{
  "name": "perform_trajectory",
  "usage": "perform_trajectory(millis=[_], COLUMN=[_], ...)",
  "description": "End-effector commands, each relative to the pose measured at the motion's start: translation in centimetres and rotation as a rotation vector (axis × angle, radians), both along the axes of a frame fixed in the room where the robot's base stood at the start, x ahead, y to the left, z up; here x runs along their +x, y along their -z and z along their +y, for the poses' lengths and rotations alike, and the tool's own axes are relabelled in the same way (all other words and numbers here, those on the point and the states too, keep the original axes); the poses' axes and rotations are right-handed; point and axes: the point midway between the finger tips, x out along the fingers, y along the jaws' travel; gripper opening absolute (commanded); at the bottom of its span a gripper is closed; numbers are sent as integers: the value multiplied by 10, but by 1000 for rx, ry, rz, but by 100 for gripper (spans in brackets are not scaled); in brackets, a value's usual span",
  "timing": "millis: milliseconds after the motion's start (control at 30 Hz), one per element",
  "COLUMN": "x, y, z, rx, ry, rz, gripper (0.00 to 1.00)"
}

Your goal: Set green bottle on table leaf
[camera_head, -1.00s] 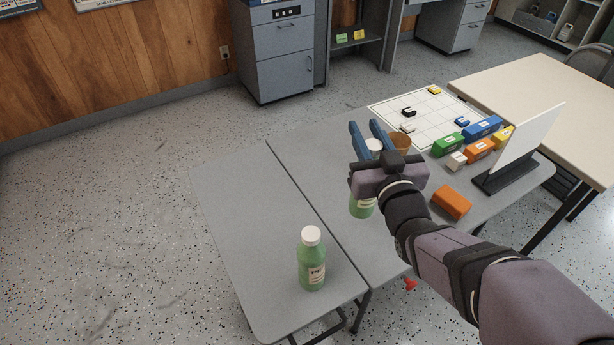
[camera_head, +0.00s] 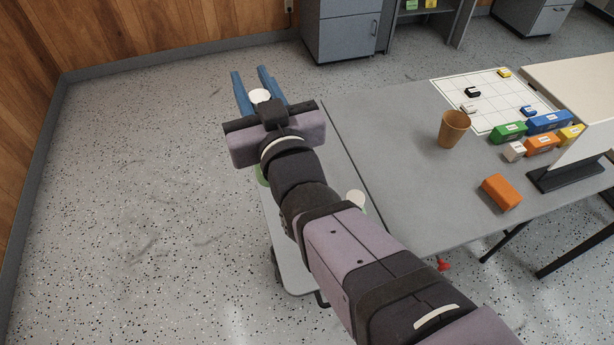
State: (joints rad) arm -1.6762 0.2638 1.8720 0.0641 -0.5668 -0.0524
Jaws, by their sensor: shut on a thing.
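My gripper (camera_head: 250,72) is shut on a green bottle, whose white cap (camera_head: 259,97) shows between the blue fingers. A little of its green body (camera_head: 262,176) shows below the gripper; the rest is hidden by the gripper and arm. The held bottle appears upright at the far end of the grey table leaf (camera_head: 336,168); its base is hidden, so I cannot tell whether it touches the leaf.
The main grey table (camera_head: 400,190) adjoins the leaf on the right. It bears a brown cup (camera_head: 453,128), an orange block (camera_head: 501,193), a white grid mat (camera_head: 520,98), several coloured blocks and a white upright board (camera_head: 590,140). Open floor lies left of the leaf.

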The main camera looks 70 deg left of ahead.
Motion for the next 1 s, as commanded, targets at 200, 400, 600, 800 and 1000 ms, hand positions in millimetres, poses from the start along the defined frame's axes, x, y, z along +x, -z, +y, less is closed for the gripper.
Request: perform_trajectory(millis=[200,400,600,800,1000], x=[-6,17,67,113,133], y=[-24,-34,-32,-11,1], z=[-3,-7,-18,-37,-51], rx=[2,1,-1,-4,-1], ry=[75,210,429,657,761], rz=[2,2,0,-3,-1], gripper=[0,0,0,0,0])
